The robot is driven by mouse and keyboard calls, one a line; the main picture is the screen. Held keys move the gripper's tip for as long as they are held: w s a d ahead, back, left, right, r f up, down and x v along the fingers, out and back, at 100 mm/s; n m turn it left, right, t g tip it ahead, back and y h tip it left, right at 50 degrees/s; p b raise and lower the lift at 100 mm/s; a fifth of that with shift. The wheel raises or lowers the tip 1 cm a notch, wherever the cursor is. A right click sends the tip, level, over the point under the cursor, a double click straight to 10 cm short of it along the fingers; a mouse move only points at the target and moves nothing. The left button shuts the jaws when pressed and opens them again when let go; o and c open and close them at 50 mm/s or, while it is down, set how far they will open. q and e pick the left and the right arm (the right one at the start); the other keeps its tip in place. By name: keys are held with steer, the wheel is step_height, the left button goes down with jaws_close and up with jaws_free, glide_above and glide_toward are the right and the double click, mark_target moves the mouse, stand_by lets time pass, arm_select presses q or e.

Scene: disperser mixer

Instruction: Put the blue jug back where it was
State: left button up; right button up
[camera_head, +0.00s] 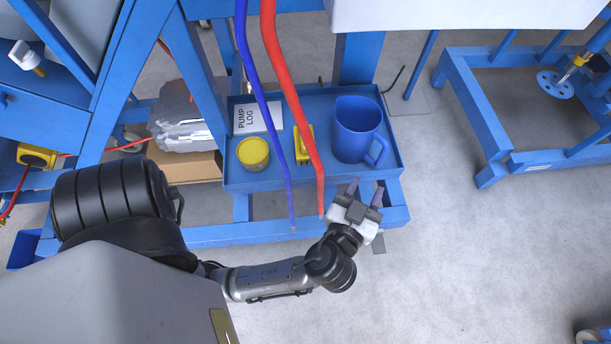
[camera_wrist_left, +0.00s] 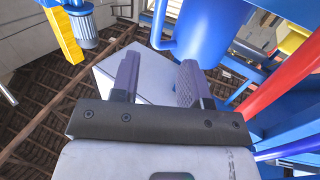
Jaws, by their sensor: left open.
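The blue jug (camera_head: 357,128) stands upright at the right end of a blue tray shelf (camera_head: 235,178), with its handle toward the lower right. My left gripper (camera_head: 365,190) is open and empty, just in front of the shelf's front edge and close to the jug's handle. In the left wrist view, the jug (camera_wrist_left: 205,30) is beyond the open fingers of the left gripper (camera_wrist_left: 158,82), and its handle shows at its left side. The fingers look apart from the jug. My right gripper is not in view.
The shelf also holds a yellow can (camera_head: 253,153), a yellow device (camera_head: 303,145) and a PUMP LOG sheet (camera_head: 258,118). A red hose (camera_head: 290,90) and a blue hose (camera_head: 255,80) hang across the shelf, left of the jug. Open floor (camera_head: 460,260) lies to the right.

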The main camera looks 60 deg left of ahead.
arm_select(q)
steer(key=s+a+f+m+g+h, duration=0.3)
steer(key=s+f+m+g+h, duration=0.15)
steer(key=f, duration=0.75)
steer(key=s+d+f+m+g+h, duration=0.1)
steer(key=s+f+m+g+h, duration=0.4)
steer(key=s, duration=0.6)
steer(key=shift+s+d+f+g+h, duration=0.3)
steer(key=shift+f+g+h, duration=0.25)
steer(key=shift+f+h, duration=0.3)
steer(key=shift+f, duration=0.1)
